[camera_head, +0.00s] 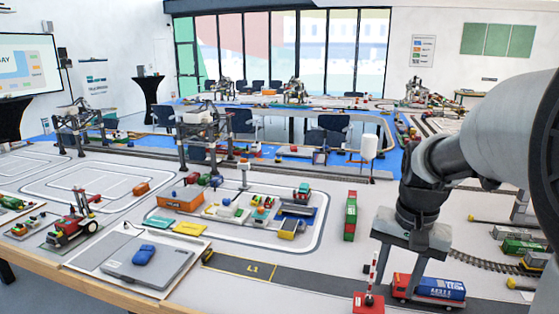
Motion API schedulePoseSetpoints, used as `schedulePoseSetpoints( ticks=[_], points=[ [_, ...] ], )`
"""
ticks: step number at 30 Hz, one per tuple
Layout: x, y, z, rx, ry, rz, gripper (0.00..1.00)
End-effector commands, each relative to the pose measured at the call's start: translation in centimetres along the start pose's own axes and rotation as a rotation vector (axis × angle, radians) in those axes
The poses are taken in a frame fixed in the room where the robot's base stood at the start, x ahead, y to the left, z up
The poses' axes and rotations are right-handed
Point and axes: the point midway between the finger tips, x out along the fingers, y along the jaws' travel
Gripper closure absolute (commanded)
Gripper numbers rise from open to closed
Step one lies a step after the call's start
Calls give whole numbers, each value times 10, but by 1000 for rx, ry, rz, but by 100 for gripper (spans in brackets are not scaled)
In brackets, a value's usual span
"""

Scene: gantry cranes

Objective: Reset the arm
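My arm comes in from the right edge. My gripper (393,282) hangs at its end, pointing down, right of the middle. Its two grey fingers look spread apart, and I see nothing held between them. A red and blue toy truck (430,288) stands on the table behind and below it; I cannot tell how far the fingertips are above the table. Dark gantry cranes stand on the layout, one left of the middle (203,130) and another farther left (80,125).
A red-and-white post on a red base (368,302) is close beside my gripper. A green and red container stack (350,216) stands to its left. A laptop (147,262) lies at front left. Model track (490,262) and wagons are at the right.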

Motion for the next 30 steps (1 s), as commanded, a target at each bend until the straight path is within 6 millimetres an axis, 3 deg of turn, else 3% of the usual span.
schedulePoseSetpoints(
  ticks=[1, 5, 9, 12, 19, 30],
  points=[
    [-22, -4, 10, -35, 25, -14, 61],
    [-61, -12, 39, -136, 92, -47, 61],
    [-107, -17, 82, -282, 190, -82, 61],
    [-130, -17, 111, -386, 263, -98, 61],
    [-148, -13, 147, -522, 365, -107, 61],
    [-147, -12, 151, -540, 377, -107, 61]
  ],
)
